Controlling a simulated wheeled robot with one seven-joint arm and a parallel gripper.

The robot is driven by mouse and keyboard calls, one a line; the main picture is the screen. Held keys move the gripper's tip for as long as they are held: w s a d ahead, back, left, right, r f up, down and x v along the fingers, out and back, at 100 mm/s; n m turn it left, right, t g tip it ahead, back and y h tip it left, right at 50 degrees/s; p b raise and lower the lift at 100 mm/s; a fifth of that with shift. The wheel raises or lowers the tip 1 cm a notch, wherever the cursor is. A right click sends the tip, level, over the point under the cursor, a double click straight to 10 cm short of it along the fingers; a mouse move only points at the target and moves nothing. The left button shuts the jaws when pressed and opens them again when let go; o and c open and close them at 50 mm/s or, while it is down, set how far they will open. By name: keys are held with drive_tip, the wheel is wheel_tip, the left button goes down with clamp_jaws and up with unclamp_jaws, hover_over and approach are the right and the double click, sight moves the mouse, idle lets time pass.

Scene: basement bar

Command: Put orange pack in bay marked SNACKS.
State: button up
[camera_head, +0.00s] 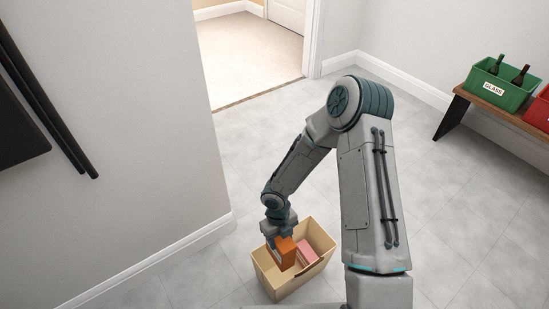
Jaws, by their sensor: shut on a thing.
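The orange pack (284,250) is held by my gripper (281,239), which points down. The pack is above or partly inside a tan open bin (319,266) on the floor; I cannot tell whether it touches the bin. A pink item (308,250) lies in the right part of the same bin. My gripper's fingertips are small and partly hidden against the pack. No bay marked SNACKS shows in this view.
A green crate (491,85) labelled GLASS holds dark bottles and stands on a wooden bench (461,106) at the right. A red crate (540,108) is beside it. A wall (150,140) stands at the left. A doorway opens at the back. The grey tiled floor has free room.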

drive_tip(key=shift+w+d+r+m, duration=0.2)
drive_tip(key=shift+w+r+m, duration=0.1)
drive_tip(key=shift+m, duration=0.1)
drive_tip(key=w+d+r+m+t+y, duration=0.1)
drive_tip(key=w+d+r+m, duration=0.3)
drive_tip(key=r+m, duration=0.75)
drive_tip(key=w+d+r+m+t+y, duration=0.15)
drive_tip(key=w+d+r+m, duration=0.3)
drive_tip(key=m, duration=1.35)
drive_tip(key=s+d+r+m+h+p, duration=0.1)
drive_tip(key=d+r+m+p, duration=0.2)
drive_tip(key=r+m+p, duration=0.8)
wheel_tip(320, 180, up, 8)
drive_tip(key=t+p, duration=0.1)
drive_tip(key=p, duration=0.9)
drive_tip(key=shift+s+m+h, duration=0.15)
drive_tip(key=shift+m+h, duration=0.2)
